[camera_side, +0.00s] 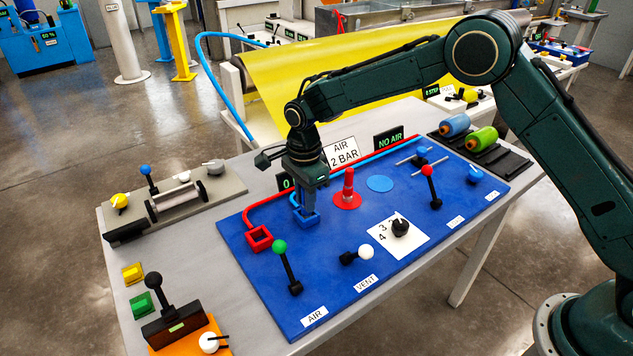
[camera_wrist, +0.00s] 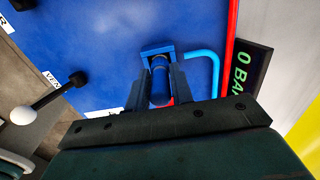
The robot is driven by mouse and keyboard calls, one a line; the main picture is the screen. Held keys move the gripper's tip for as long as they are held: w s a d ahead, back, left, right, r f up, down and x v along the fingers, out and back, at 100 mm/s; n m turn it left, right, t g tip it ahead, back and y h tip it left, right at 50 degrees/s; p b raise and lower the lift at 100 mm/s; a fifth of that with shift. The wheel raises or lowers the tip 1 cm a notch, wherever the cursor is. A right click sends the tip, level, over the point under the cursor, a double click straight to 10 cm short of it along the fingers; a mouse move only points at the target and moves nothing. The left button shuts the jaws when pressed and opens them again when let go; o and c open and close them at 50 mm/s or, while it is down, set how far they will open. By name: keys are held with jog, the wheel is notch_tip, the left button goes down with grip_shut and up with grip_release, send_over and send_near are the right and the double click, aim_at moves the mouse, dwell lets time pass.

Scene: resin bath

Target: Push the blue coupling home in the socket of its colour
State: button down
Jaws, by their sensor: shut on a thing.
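My gripper (camera_side: 308,204) points down over the blue socket (camera_side: 307,221), a square blue frame on the blue panel. In the wrist view my gripper (camera_wrist: 161,84) is shut on the blue coupling (camera_wrist: 160,88), a dark blue cylinder between the two fingers. The coupling's far end lines up with the opening of the blue socket (camera_wrist: 157,47). How deep it sits is hidden. The red socket (camera_side: 259,238) is empty, to the left. The red coupling (camera_side: 347,190) stands upright on a red disc to the right. The blue disc (camera_side: 380,183) is bare.
A green-knobbed lever (camera_side: 287,265), a white-knobbed lever (camera_side: 358,254), a black dial (camera_side: 400,228) and a red-knobbed lever (camera_side: 431,187) stand on the panel (camera_side: 330,300). Behind are a NO AIR display (camera_side: 389,139) and a 0 BAR display (camera_wrist: 244,72). Red and blue pipes run along the back.

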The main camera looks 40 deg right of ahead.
jog(key=shift+f, duration=0.1)
jog(key=c, duration=1.2)
grip_release()
jog(key=shift+c, duration=0.2)
notch_tip(320, 180, up, 11)
jog(key=shift+r, duration=0.65)
